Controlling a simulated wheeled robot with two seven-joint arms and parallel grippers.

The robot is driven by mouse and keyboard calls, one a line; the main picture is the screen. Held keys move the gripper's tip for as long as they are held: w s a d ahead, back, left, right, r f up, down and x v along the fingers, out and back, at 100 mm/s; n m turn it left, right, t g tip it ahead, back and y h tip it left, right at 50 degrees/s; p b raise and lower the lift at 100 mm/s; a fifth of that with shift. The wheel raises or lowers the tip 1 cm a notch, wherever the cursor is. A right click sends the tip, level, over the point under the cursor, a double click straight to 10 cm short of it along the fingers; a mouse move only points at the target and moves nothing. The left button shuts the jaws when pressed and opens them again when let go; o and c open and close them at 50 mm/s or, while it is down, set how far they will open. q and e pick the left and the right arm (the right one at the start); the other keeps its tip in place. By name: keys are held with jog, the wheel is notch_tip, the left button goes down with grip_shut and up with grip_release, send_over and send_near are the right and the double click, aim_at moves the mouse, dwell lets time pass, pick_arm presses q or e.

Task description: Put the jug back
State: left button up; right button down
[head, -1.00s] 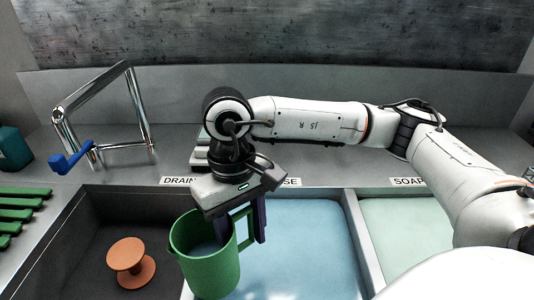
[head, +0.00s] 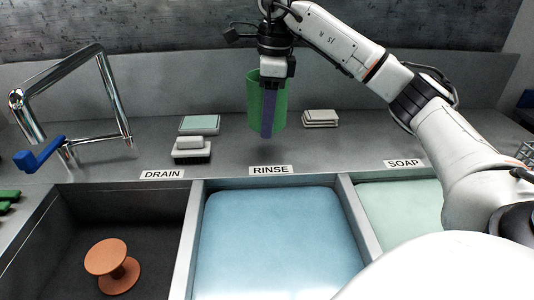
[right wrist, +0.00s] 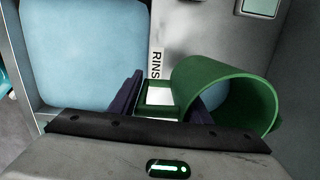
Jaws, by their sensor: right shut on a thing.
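The green jug (head: 252,98) is over the back counter behind the RINSE label in the head view. My right gripper (head: 269,112) is shut on its handle, with its fingers pointing down in front of the jug. It seems to be a little above the counter. In the right wrist view the jug (right wrist: 240,82) lies to the right, its mouth facing the camera, and its square handle is between the fingers of my right gripper (right wrist: 160,100). The inside is only partly seen. My left gripper is not in view.
Below are the dark drain basin (head: 150,225) with an orange spool-shaped thing (head: 106,258), the blue rinse basin (head: 280,235) and the pale soap basin (head: 398,205). A brush (head: 191,152), a sponge (head: 199,124) and stacked pads (head: 320,118) flank the jug. A tap (head: 75,100) stands left.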

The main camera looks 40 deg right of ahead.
notch_tip(320, 180, down, 9)
jog(key=shift+r, duration=0.15)
dwell(0.4)
jog(key=shift+f, duration=0.2)
jog(key=c, duration=0.9)
grip_release()
jog(key=shift+c, duration=0.2)
jog(key=r, duration=0.8)
jog(key=s+r, duration=0.1)
jog(key=r, duration=0.3)
jog(key=shift+d+r+p, duration=0.15)
jog(key=shift+d+p, duration=0.15)
jog(key=shift+p, duration=0.05)
